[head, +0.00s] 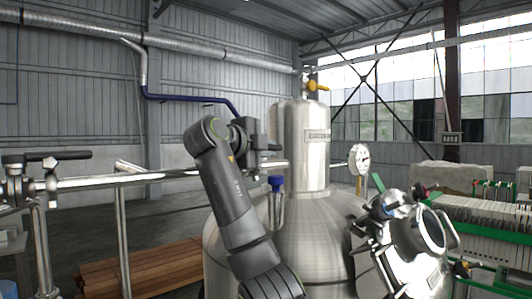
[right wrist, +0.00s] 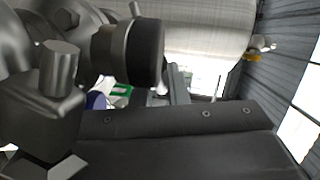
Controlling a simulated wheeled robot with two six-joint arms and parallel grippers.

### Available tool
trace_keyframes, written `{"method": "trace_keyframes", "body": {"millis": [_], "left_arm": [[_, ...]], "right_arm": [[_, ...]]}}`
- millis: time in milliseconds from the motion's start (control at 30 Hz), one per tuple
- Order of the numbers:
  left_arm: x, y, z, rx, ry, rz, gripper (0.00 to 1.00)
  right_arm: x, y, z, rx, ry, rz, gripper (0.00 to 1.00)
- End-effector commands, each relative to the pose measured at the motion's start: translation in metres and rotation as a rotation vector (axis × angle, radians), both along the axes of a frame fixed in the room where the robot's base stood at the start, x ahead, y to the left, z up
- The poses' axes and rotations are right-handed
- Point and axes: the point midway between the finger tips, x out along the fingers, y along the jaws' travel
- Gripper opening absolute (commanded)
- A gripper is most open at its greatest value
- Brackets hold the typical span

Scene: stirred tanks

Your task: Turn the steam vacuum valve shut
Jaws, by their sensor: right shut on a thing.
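My right gripper (head: 266,150) is at the end of the dark arm rising through the middle of the head view. It is shut on what looks like a valve's handle, in front of the tall steel tank column. The gripper and wrist hide most of that valve in the head view. The right wrist view shows a grey metal valve body (right wrist: 62,95) and a black-ended cylindrical part (right wrist: 132,52) close above a dark gripper part (right wrist: 200,130). I cannot read a label on the valve or tell its handle angle. My left gripper is not in view.
A blue-capped fitting (head: 276,184) sits just below my gripper. A yellow-handled valve (head: 318,86) tops the steel column (head: 305,150). A gauge (head: 359,159) stands right of it. A black-handled valve (head: 60,157) sits on the left pipe. Wooden planks (head: 150,270) lie low left.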

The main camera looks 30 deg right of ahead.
Motion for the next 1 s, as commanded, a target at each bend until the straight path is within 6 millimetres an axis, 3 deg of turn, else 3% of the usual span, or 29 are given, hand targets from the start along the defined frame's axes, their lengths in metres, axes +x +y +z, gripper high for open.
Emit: {"method": "trace_keyframes", "body": {"millis": [167, 500, 1000], "left_arm": [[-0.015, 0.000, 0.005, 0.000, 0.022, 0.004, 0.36], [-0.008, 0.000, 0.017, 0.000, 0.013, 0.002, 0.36], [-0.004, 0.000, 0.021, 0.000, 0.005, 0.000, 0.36]], "right_arm": [[-0.008, 0.005, 0.001, 0.002, 0.006, -0.146, 0.00], [-0.019, 0.012, 0.001, 0.001, 0.003, -0.332, 0.00], [-0.022, 0.015, 0.000, 0.002, 0.001, -0.392, 0.00]]}}
